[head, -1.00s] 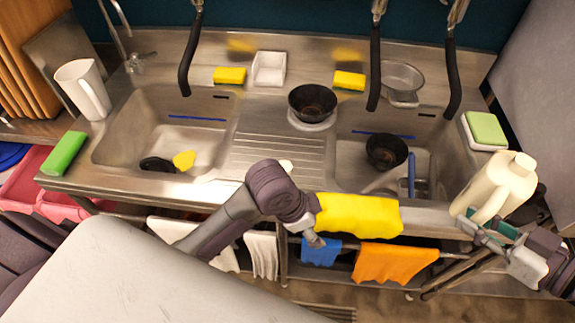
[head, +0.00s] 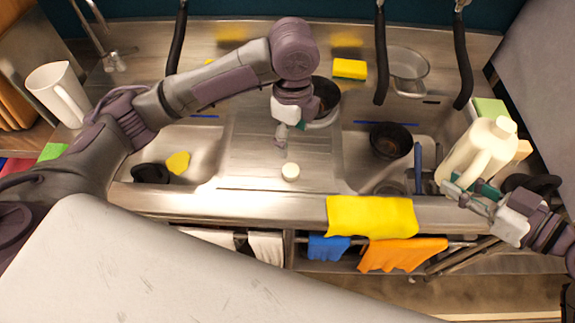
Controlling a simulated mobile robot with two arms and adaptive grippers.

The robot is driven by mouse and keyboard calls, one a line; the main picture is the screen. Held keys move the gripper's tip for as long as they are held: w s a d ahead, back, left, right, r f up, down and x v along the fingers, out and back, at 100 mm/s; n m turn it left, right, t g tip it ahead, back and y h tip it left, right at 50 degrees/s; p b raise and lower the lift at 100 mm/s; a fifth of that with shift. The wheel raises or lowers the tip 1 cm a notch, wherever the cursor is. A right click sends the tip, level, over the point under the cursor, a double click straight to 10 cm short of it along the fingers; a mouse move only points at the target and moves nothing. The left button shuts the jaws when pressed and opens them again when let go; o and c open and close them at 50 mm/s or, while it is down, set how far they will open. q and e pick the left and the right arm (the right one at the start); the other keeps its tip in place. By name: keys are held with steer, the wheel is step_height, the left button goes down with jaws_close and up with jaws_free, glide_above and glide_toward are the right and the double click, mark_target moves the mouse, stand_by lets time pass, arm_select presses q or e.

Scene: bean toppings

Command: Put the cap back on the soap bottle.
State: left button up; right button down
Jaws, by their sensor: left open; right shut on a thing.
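The soap bottle (head: 468,148) is a cream-white jug with a handle at the right sink's front right. My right gripper (head: 466,192) is shut on it, low on its side. The bottle is slightly tilted, its neck toward the upper right. The small white round cap (head: 290,171) lies on the steel drainboard between the sinks, near its front edge. My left gripper (head: 281,150) is open and empty, pointing down just behind and above the cap, apart from it.
A dark bowl (head: 390,140) sits in the right sink. Another dark bowl (head: 326,96) is partly hidden behind my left wrist. A yellow cloth (head: 371,217) hangs over the front edge. Black hoses (head: 381,60) hang at the back. The drainboard around the cap is clear.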

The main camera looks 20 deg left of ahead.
arm_select(q)
steer(key=shift+d, duration=0.1)
arm_select(e)
steer(key=shift+s+d+r, duration=0.1)
arm_select(q)
steer(key=p, duration=0.1)
glide_above(290, 170)
steer(key=shift+w+d+f, duration=0.1)
steer(key=shift+w+f, duration=0.05)
steer(key=shift+f, duration=3.25)
arm_select(e)
steer(key=shift+r, duration=0.7)
arm_select(q)
step_height(290, 170, down, 4)
steer(key=shift+r+p, duration=0.15)
steer(key=shift+p, duration=0.95)
arm_select(e)
steer(key=shift+r, duration=0.85)
arm_select(q)
steer(key=shift+f, duration=0.75)
arm_select(e)
steer(key=shift+r, duration=0.1)
arm_select(q)
steer(key=c, duration=0.8)
